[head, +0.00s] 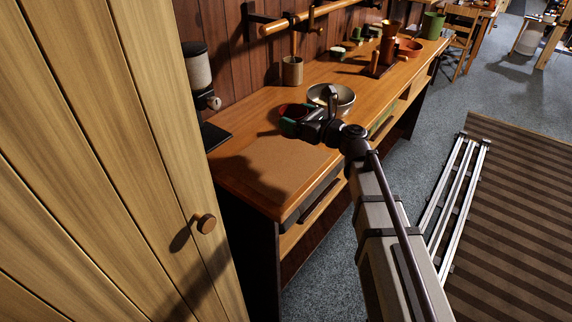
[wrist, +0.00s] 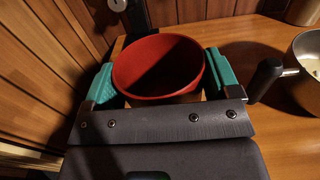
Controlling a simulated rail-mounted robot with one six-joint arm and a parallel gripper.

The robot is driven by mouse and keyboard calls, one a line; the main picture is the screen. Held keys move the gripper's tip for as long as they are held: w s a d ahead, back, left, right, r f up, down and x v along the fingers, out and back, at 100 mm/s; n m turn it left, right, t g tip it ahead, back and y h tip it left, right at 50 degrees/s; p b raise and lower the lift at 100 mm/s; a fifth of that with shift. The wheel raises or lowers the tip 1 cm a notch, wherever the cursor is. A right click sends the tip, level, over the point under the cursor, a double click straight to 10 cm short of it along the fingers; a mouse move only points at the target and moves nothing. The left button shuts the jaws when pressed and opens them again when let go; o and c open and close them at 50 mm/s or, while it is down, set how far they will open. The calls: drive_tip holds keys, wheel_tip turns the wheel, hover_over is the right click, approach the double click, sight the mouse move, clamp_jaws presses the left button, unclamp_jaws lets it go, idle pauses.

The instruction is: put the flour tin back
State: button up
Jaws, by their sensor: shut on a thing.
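My gripper (head: 291,122) is over the near part of the wooden counter, with green pads on its fingers. In the wrist view its pads stand on both sides of a round, open-topped red container (wrist: 160,60), and the gripper is shut on it. The container looks upright, with its inside in shadow. In the head view only a dark red bit of it (head: 292,109) shows behind the gripper. No label is visible, so I cannot tell whether it is the flour tin. Whether its base touches the counter is hidden.
A metal pan (head: 343,98) with a dark handle stands close behind my gripper. A wooden cupboard door (head: 120,150) is at the left. The near counter end (head: 270,165) is clear.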

wheel_tip(320, 180, down, 10)
drive_tip(key=b, duration=0.9)
drive_tip(key=shift+w, duration=0.1)
drive_tip(key=shift+r, duration=0.2)
drive_tip(key=shift+f, duration=0.2)
drive_tip(key=o, duration=0.8)
drive_tip(key=shift+r, duration=0.25)
drive_tip(key=v, duration=1.2)
